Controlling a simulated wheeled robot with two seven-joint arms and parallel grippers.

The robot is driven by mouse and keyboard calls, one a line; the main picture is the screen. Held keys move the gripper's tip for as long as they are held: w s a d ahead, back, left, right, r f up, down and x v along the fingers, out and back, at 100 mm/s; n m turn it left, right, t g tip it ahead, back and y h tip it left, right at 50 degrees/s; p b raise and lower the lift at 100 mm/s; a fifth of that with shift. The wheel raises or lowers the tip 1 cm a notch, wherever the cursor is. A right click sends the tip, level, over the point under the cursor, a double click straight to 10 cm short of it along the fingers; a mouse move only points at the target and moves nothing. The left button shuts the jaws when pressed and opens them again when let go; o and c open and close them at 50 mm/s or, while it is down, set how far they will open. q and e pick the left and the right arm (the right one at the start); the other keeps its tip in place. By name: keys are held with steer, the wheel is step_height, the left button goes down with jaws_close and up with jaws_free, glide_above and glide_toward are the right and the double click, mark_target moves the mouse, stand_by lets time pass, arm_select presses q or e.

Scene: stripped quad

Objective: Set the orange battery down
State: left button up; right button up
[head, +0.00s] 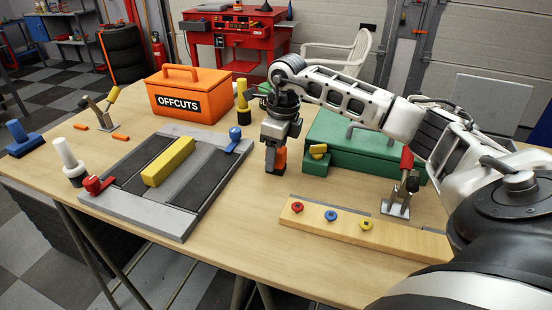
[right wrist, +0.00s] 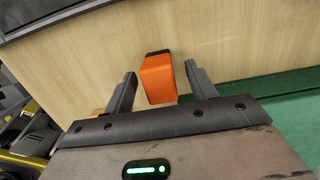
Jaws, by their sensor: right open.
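The orange battery (head: 281,157) is at the bench top beside the green case, partly hidden by my right gripper (head: 272,166) in the head view. In the right wrist view the battery (right wrist: 158,80) has an orange body and a dark end. It lies between the two fingers of the right gripper (right wrist: 161,86), with a visible gap on each side. The right gripper is open, low over the bench and pointing down. Whether the battery's base fully touches the wood is hard to see. My left gripper is not in view.
A grey tray (head: 203,196) with dark strips and a yellow block (head: 168,162) lies left of the gripper. A green case (head: 340,140) stands close on the right. A wooden strip (head: 385,234) with coloured knobs lies in front. The orange OFFCUTS box (head: 188,95) stands behind.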

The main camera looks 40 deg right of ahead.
steer(key=shift+c, duration=0.3)
jaws_close()
steer(key=shift+r, duration=0.1)
